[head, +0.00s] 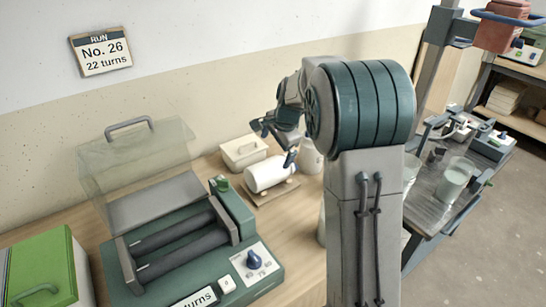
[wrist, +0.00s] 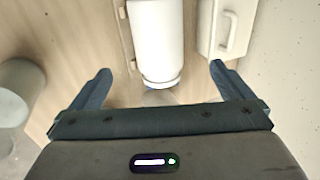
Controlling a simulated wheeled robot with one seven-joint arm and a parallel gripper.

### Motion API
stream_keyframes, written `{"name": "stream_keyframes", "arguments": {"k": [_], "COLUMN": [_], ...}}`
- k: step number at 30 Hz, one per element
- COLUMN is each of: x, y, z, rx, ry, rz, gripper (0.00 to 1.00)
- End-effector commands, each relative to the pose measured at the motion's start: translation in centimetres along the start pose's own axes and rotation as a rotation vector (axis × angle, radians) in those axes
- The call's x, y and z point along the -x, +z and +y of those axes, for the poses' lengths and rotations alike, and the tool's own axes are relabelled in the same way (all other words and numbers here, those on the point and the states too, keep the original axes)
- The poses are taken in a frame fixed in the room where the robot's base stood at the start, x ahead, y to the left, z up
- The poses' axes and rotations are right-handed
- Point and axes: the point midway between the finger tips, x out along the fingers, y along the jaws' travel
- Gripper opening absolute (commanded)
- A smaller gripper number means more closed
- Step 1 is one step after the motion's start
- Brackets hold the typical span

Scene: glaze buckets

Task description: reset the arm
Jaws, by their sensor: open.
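My gripper (head: 277,142) is at the end of my folded arm, raised over the back of the wooden bench. In the wrist view my gripper (wrist: 160,80) shows its two blue fingers spread wide with nothing between them. A white jar (head: 270,174) lies on its side on a small wooden cradle (head: 272,193) below the gripper. In the wrist view the jar (wrist: 156,40) lies beyond the fingertips, apart from them. My arm hides part of the bench.
A green roller machine (head: 258,255) with a raised clear lid (head: 135,160) stands left of the jar. A cream lidded box (head: 243,151) sits behind the jar. A green box (head: 45,270) is at lower left. A cart (head: 432,200) with a bucket (head: 455,178) stands right. A wall sign (head: 101,51) reads "No. 26, 22 turns".

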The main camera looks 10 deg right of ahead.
Motion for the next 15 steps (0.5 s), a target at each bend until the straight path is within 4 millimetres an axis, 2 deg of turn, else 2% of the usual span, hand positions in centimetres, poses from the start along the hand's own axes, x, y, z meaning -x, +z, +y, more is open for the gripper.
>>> {"name": "stream_keyframes", "arguments": {"k": [4, 8, 11, 15], "x": [1.2, 3.1, 5.4, 8.5], "y": [0.1, 1.2, 2.7, 5.3], "z": [0.2, 1.6, 4.0, 8.3], "rx": [0.011, 0.087, 0.206, 0.407], "ry": [0.000, 0.006, 0.017, 0.039], "rz": [0.001, 0.002, 0.004, 0.007], "gripper": [1.00, 1.00, 1.00, 1.00]}}
